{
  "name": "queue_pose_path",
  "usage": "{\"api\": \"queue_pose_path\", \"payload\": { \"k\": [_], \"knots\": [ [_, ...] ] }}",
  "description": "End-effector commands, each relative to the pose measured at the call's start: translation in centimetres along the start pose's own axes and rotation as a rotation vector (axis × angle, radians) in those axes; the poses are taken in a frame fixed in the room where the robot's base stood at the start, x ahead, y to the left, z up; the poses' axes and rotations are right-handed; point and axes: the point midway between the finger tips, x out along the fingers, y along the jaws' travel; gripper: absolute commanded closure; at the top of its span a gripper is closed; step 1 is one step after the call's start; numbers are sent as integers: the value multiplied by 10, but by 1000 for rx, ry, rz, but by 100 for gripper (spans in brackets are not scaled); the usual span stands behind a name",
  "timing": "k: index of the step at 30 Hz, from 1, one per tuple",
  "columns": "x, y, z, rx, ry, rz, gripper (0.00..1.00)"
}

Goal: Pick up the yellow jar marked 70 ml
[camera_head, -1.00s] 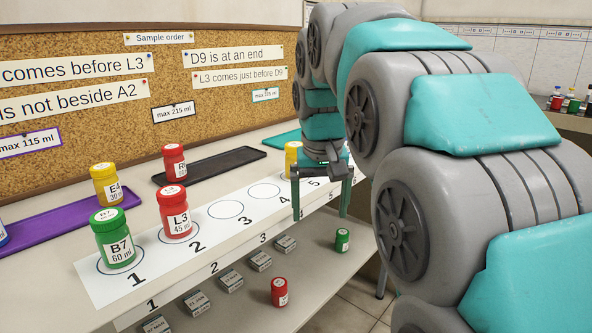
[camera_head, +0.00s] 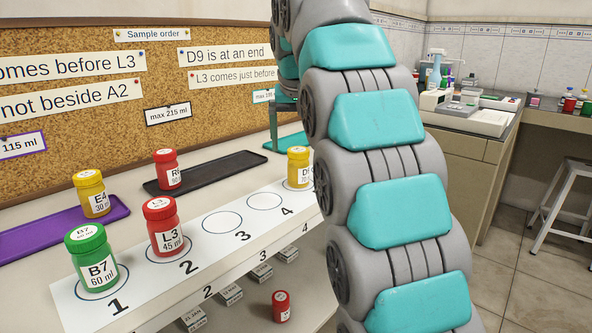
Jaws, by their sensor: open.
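A yellow jar (camera_head: 298,168) stands at the far end of the white numbered strip (camera_head: 208,247), past circle 4. Its label is partly covered by my arm; it seems to start with D, and the volume is not fully readable. My gripper (camera_head: 284,104) is above and behind this jar, apart from it. One finger shows, pointing down; the rest is hidden behind my arm. It is open, and nothing is seen in it.
Green jar B7 (camera_head: 90,256) is on circle 1 and red jar L3 (camera_head: 164,227) on circle 2. Circles 3 and 4 are empty. Yellow jar E4 (camera_head: 91,193) is at a purple tray (camera_head: 40,237), a red jar (camera_head: 167,169) at a black tray (camera_head: 222,168). A red jar (camera_head: 281,306) stands below.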

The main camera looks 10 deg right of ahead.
Motion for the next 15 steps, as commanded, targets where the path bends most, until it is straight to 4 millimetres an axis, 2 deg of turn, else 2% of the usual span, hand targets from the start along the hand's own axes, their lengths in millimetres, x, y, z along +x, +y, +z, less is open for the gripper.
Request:
{"api": "queue_pose_path", "payload": {
  "k": [5,15],
  "knots": [
    [2,-1,-4,1,6,-1,5],
    [25,0,-3,1,7,-1,5]
  ]
}}
